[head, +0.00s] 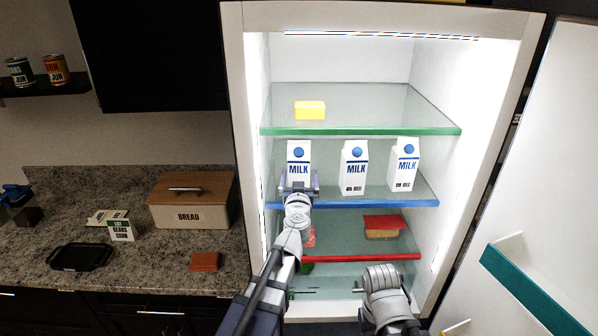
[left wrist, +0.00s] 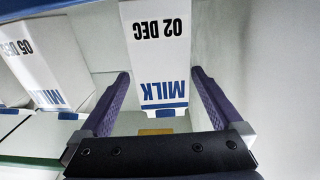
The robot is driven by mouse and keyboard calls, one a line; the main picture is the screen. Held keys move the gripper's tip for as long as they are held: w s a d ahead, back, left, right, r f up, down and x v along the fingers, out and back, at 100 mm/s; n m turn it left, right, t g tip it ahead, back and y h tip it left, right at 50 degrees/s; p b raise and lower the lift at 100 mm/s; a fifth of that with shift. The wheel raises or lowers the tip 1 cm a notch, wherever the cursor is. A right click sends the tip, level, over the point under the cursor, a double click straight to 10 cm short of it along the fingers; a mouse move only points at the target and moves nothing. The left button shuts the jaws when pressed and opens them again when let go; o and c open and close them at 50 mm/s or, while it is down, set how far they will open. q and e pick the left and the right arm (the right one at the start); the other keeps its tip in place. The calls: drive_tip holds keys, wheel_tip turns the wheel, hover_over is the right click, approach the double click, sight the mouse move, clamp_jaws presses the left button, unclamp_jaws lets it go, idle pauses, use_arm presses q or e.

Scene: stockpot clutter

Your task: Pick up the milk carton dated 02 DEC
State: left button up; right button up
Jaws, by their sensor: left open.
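The milk carton dated 02 DEC (left wrist: 158,50) shows upside down in the left wrist view, with its date and MILK label facing me. In the head view it is the leftmost carton (head: 299,153), upright on the blue-edged shelf, with its lower part hidden by my gripper. My left gripper (head: 299,187) is open in front of it. In the left wrist view the purple fingers (left wrist: 160,80) stand to either side of the carton's outline, with gaps visible. I cannot tell whether the fingertips reach past its front face.
A milk carton dated 05 DEC (head: 354,167) stands to the right, and another milk carton (head: 403,164) with an unclear date stands beyond it. A green-edged shelf (head: 360,130) is above, holding a yellow block (head: 310,110). A red-edged shelf (head: 345,257) is below, with a red-topped container (head: 383,228).

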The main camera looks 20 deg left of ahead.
sight(299, 169)
use_arm(q)
drive_tip(key=x, duration=0.5)
drive_tip(key=shift+a+f, duration=0.1)
drive_tip(key=shift+f, duration=0.1)
drive_tip(key=shift+s, duration=0.1)
clamp_jaws()
idle(0.5)
